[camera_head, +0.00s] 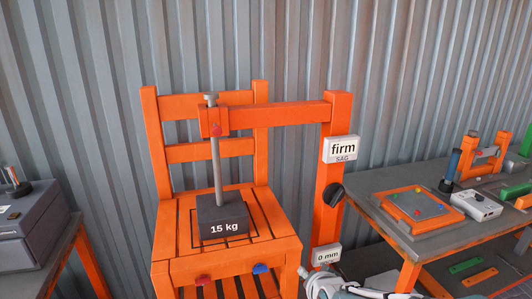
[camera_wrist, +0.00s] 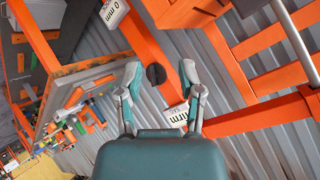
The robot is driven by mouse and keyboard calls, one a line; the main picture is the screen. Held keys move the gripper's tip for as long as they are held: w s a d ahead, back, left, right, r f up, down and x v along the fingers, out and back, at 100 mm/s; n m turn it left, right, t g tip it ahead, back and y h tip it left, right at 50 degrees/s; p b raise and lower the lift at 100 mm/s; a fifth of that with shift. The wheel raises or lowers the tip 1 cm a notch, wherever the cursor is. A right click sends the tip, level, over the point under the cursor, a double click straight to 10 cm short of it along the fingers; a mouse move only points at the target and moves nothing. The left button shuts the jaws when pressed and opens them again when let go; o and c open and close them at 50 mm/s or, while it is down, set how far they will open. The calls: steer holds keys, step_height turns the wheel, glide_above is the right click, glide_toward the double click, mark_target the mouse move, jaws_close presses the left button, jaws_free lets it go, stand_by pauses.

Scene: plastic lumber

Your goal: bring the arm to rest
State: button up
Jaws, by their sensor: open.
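My gripper (camera_wrist: 160,75) shows in the wrist view with its two teal-and-grey fingers spread apart and nothing between them. Behind the gap are an orange post (camera_wrist: 139,36), a black knob (camera_wrist: 156,74) and a white "firm" sign (camera_wrist: 178,115), seen tilted. The fingers appear apart from these. In the head view, part of my white and grey arm (camera_head: 345,287) shows low at the bottom edge, in front of the post's foot. The rest of the arm is out of frame.
An orange chair (camera_head: 213,262) carries a dark 15 kg weight (camera_head: 221,214) under a rod from an orange beam (camera_head: 275,115). A workbench (camera_head: 408,242) with several fixtures stands right. A grey box (camera_head: 22,226) sits left. A corrugated wall (camera_head: 300,50) closes the back.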

steer(key=s+d+r+n+g, duration=0.1)
steer(key=s+r+n, duration=0.1)
steer(key=s, duration=0.4)
steer(key=s+d+r+n+g+h, duration=0.1)
steer(key=s+d+r+n+g, duration=0.1)
steer(key=s, duration=0.5)
steer(key=s+d+r+n+g, duration=0.2)
steer(key=s+r, duration=0.1)
steer(key=s, duration=0.3)
steer(key=shift+s+d+r, duration=0.15)
steer(key=shift+s+r, duration=0.15)
steer(key=shift+r, duration=0.1)
steer(key=shift+o, duration=0.2)
steer(key=shift+w, duration=0.1)
stand_by(1.1)
